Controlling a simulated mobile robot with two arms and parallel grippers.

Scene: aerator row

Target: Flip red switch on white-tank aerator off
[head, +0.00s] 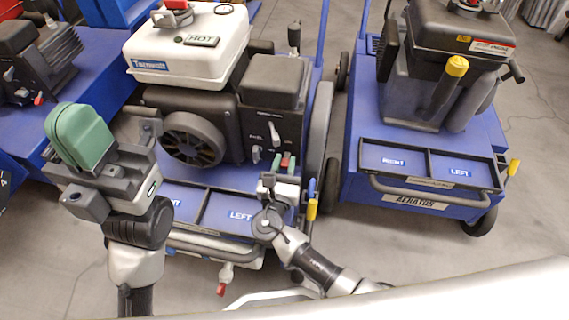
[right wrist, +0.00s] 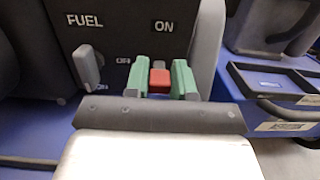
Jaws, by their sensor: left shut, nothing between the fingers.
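The white-tank aerator has a white tank (head: 190,45) on top and a dark control panel (head: 268,125) with a fuel lever and a switch marked ON. The red switch (right wrist: 160,80) is low on this panel, and a bit of it shows in the head view (head: 285,160). My right gripper (head: 280,164) is at the panel. Its green fingers stand apart, one on each side of the red switch; I cannot tell whether they touch it. The switch's lower part is hidden. My left gripper (head: 80,135) is shut and empty, raised in front of the aerator's left side.
The grey fuel lever (right wrist: 87,68) is left of the red switch. A second aerator (head: 430,150) with a dark tank and yellow cap stands to the right. Another blue machine (head: 60,75) stands at left. Grey floor shows between them.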

